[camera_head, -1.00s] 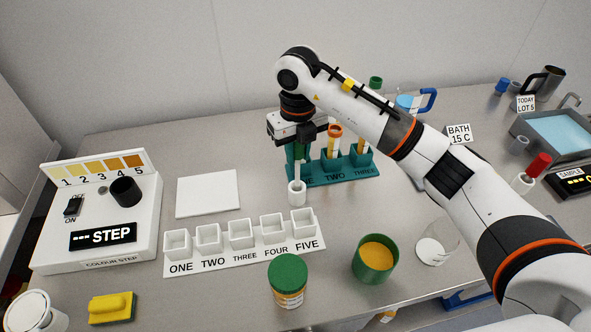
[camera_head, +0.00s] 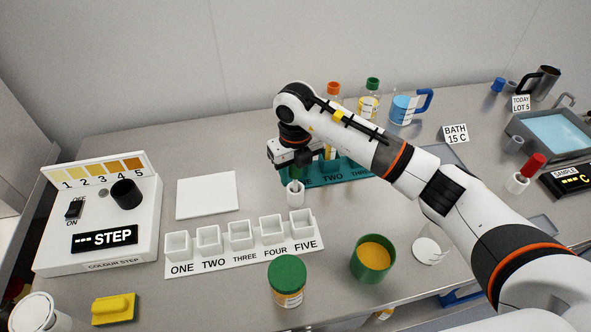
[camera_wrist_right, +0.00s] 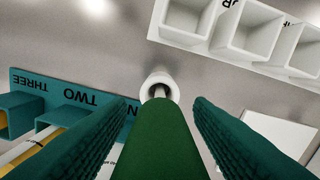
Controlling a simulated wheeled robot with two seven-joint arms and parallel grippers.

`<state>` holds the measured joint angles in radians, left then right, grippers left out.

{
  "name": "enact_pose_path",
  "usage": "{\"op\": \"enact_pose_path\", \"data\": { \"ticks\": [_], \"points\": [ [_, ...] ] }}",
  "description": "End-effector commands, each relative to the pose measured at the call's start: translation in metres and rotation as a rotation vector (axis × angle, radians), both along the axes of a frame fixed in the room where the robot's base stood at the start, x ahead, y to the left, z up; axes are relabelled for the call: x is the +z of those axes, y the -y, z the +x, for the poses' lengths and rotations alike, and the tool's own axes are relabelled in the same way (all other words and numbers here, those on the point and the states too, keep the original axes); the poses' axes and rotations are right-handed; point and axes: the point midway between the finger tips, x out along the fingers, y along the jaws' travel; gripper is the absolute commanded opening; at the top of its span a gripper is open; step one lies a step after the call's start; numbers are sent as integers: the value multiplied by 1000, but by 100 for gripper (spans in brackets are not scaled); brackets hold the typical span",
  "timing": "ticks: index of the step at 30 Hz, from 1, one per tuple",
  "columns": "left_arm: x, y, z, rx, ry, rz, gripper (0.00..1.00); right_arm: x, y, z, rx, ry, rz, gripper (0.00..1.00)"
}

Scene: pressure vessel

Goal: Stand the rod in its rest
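The rod's green handle (camera_wrist_right: 160,140) lies between the fingers of my right gripper (camera_wrist_right: 161,110) in the right wrist view, with a narrow gap visible on each side, so the gripper looks open around it. The rod's thin lower end goes into the mouth of the small white rest (camera_wrist_right: 160,83). In the head view the rest (camera_head: 295,194) stands on the table, with the rod upright in it, a little green handle showing above. My right gripper (camera_head: 293,168) is just above the rest and partly hides the rod. My left gripper is not in view.
The teal rack (camera_head: 335,173) is close behind the gripper, holding capped bottles. A row of white numbered cups (camera_head: 240,235) is in front. A green-lidded jar (camera_head: 287,279) and a green pot (camera_head: 373,258) stand nearer. A white tile (camera_head: 207,194) is at left.

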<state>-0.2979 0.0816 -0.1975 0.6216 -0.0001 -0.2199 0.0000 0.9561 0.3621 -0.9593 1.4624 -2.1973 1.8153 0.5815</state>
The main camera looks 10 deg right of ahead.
Motion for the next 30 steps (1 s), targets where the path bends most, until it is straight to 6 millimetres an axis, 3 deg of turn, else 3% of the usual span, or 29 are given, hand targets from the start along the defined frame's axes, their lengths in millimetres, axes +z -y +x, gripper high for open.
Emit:
{"op": "enact_pose_path", "data": {
  "ticks": [12, 24, 30],
  "points": [
    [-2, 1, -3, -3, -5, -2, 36, 9, 0, 1, 0, 3, 1, 48],
    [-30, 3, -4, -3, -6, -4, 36, 92, 0, 1, -1, 5, -1, 48],
    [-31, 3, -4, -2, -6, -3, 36, 118, 0, 1, -1, 1, -1, 48]
  ]
}}
